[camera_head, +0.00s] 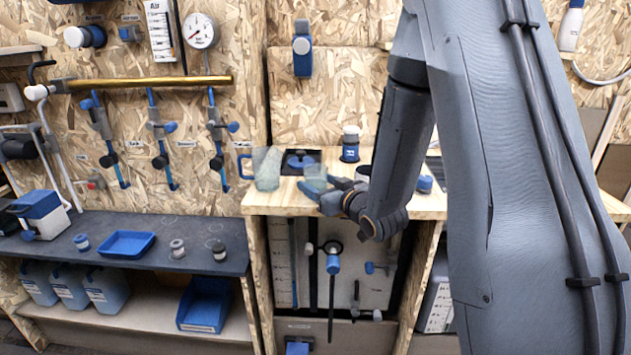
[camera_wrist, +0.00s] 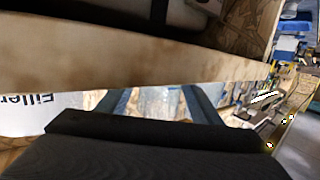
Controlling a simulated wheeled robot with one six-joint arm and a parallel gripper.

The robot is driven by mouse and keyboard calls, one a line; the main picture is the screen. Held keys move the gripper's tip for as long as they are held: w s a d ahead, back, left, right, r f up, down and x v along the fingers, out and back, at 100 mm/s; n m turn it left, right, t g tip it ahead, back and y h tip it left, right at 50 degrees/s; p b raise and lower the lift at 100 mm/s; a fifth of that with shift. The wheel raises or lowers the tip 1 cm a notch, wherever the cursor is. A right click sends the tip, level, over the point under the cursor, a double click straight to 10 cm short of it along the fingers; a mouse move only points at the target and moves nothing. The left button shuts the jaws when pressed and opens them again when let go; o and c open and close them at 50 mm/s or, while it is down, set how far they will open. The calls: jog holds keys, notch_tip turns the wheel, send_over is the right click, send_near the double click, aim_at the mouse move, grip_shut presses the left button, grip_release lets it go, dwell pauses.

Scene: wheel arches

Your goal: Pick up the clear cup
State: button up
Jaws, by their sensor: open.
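A small clear cup (camera_head: 315,174) stands on the wooden bench top (camera_head: 410,205) in the head view. My gripper (camera_head: 318,183) is open at the front of this cup, its blue-grey fingers low and pointing towards it. In the wrist view, the two fingers of my gripper (camera_wrist: 157,100) stand apart, with a clear, blurred shape (camera_wrist: 158,104) showing between them. I cannot tell whether either finger touches the cup. The cup's lower part is partly hidden by the fingers.
A taller clear container (camera_head: 268,170) stands close to the left of the cup. A dark tray with a blue item (camera_head: 300,159) lies behind. A white-and-blue bottle (camera_head: 350,145) stands at the back. A lower dark shelf holds a blue tray (camera_head: 126,244).

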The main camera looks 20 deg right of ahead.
aim_at(309, 177)
jog(key=p+x, duration=0.1)
jog(key=x, duration=0.4)
jog(key=shift+a+r, duration=0.1)
jog(key=shift+a, duration=0.05)
jog(key=c, duration=0.8)
jog(key=shift+r, duration=0.15)
